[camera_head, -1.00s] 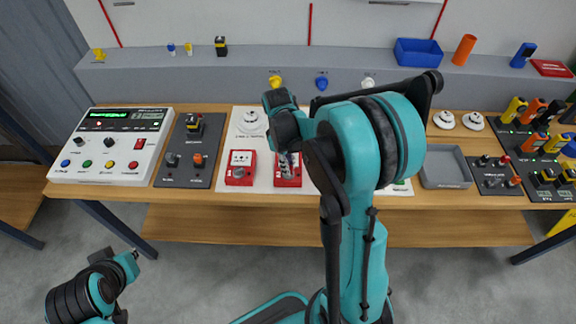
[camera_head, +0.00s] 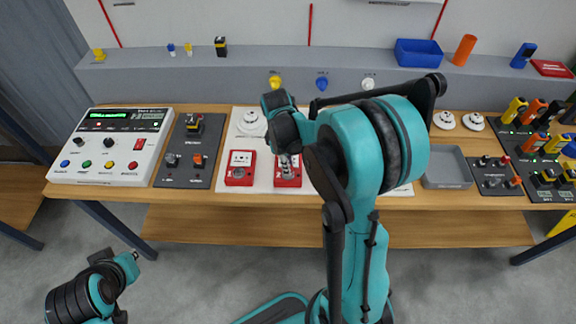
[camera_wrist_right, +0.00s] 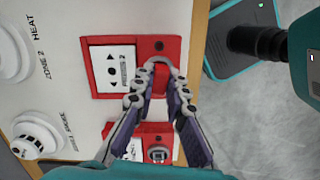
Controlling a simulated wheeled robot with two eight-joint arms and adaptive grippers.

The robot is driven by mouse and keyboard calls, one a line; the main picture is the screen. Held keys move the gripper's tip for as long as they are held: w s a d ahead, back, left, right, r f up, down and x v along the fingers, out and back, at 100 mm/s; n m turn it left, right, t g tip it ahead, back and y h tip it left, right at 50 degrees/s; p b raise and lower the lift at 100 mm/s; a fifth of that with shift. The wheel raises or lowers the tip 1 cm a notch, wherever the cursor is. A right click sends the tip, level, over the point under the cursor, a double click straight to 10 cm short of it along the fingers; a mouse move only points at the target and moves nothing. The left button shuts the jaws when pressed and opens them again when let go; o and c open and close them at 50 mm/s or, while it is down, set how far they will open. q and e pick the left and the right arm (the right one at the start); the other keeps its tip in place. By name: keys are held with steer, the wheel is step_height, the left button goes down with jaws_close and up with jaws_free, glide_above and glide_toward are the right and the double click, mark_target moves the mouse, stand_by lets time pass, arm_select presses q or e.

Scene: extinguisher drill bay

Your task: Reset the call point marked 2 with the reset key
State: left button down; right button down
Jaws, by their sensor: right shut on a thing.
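Two red call points with white faces sit side by side on a white board: the left one (camera_head: 240,168) and the right one (camera_head: 288,172). In the wrist view the call point under my right gripper (camera_wrist_right: 160,82) has a white face (camera_wrist_right: 115,68) with arrows and small print. The board by it reads "ZONE 2 HEAT". My right gripper (camera_head: 288,160) is shut at this call point's lower edge. A red piece shows between the fingertips, and the fingers hide most of what they hold. The other call point (camera_wrist_right: 160,153) is partly behind the fingers.
A white control panel (camera_head: 111,146) with a lit green display stands at the left. A dark switch plate (camera_head: 190,160) is beside it. A grey tray (camera_head: 446,168) and dark racks of tools lie to the right. A detector (camera_head: 250,122) is behind the call points.

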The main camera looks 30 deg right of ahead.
steer(key=shift+r, duration=0.25)
steer(key=shift+r+p, duration=1.8)
steer(key=shift+r, duration=0.45)
